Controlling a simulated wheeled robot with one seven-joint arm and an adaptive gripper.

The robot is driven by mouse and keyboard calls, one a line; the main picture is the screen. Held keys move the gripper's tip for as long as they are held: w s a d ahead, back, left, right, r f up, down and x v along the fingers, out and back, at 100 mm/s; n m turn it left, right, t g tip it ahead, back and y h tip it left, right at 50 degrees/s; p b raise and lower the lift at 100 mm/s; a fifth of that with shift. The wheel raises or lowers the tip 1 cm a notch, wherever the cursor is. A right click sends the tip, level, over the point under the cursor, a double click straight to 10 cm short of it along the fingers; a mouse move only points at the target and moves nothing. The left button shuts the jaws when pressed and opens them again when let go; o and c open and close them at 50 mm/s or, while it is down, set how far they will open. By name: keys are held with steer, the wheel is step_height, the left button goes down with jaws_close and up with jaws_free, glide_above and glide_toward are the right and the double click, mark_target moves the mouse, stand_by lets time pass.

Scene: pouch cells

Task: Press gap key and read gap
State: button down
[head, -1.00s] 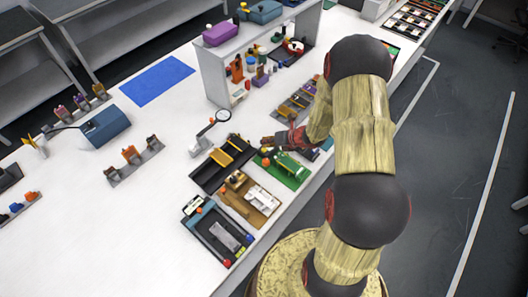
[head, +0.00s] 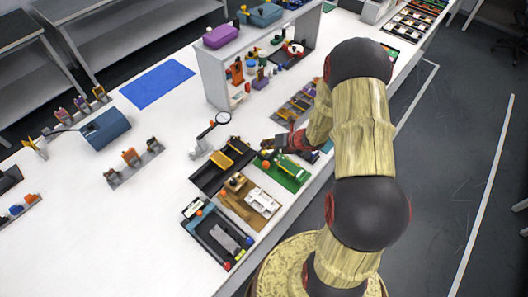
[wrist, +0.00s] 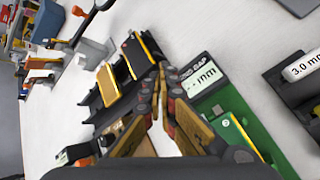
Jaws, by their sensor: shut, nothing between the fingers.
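The gap gauge (wrist: 201,74) is a dark box with a pale display in the wrist view. Its label ends in "GAP", and the display shows dashes and "mm", no number. It sits at the end of a green tray (wrist: 233,102), which also shows in the head view (head: 290,180). My gripper (wrist: 161,72) is shut and empty, its fingertips just left of the gauge's display in the picture. In the head view my gripper (head: 272,146) is over the far end of the green tray. I cannot make out the key or tell whether the fingertips touch anything.
A black tray with yellow bars (wrist: 118,75) lies left of the gauge. A dark holder with a "3.0 mm" label (wrist: 300,70) stands right. The head view shows a magnifier on a stand (head: 222,118), a tan tray (head: 240,206) and a raised shelf (head: 212,68) nearby.

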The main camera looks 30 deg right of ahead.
steer(key=shift+f, duration=0.15)
steer(key=shift+f+b, duration=0.3)
steer(key=shift+b, duration=0.05)
steer(key=shift+f+b, duration=0.45)
steer(key=shift+f, duration=0.05)
stand_by(1.0)
stand_by(0.3)
steer(key=shift+r+p, duration=0.75)
steer(key=shift+r, duration=0.2)
step_height(320, 180, up, 5)
steer(key=p, duration=0.4)
stand_by(0.8)
